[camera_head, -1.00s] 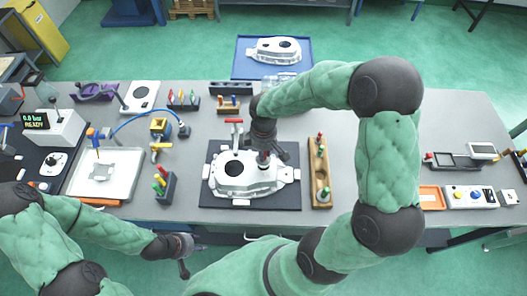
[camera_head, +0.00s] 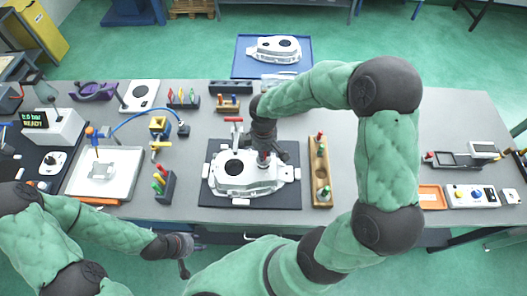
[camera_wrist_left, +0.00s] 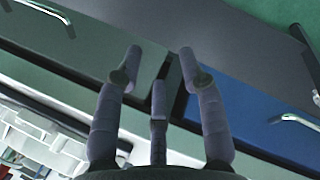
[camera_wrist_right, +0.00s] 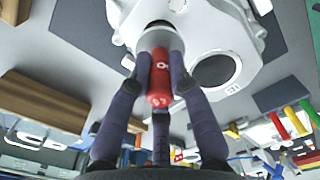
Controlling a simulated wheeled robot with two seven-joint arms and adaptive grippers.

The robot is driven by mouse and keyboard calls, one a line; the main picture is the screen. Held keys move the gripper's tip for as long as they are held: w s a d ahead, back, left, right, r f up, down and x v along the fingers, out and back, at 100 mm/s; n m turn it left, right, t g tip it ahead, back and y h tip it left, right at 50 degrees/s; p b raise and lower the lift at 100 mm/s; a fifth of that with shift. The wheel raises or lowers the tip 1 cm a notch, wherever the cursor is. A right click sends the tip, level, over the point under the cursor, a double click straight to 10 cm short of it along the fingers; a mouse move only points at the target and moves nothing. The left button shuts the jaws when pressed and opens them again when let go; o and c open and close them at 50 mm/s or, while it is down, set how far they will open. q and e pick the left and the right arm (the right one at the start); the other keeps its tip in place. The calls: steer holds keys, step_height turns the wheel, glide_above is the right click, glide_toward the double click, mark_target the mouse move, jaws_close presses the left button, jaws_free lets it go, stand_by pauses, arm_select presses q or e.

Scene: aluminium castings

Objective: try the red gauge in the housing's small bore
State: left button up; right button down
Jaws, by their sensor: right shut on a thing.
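The housing (camera_head: 233,180) is a pale aluminium casting clamped on a dark plate (camera_head: 290,196) at the middle of the bench. My right gripper (camera_head: 266,156) is above the right part of the housing. In the right wrist view my right gripper (camera_wrist_right: 160,75) is shut on the red gauge (camera_wrist_right: 159,82). The gauge's far end meets the housing's small bore boss (camera_wrist_right: 155,38); how deep it sits is hidden. The larger bore (camera_wrist_right: 215,70) is beside it, empty. My left gripper (camera_wrist_left: 160,70) is open and empty, low before the bench front; in the head view it is at the left (camera_head: 187,258).
A wooden gauge rack (camera_head: 320,185) stands right of the plate. A red-handled clamp (camera_head: 234,130) stands behind the housing. A rack with coloured pegs (camera_head: 163,184) is to the left. Another casting (camera_head: 275,49) lies on a blue mat behind the bench.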

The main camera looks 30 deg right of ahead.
steer(key=shift+f+b, duration=0.5)
steer(key=shift+f, duration=0.2)
steer(key=shift+r, duration=0.1)
stand_by(1.0)
steer(key=shift+r+p, duration=2.45)
steer(key=shift+r, duration=0.55)
steer(key=shift+f, duration=0.1)
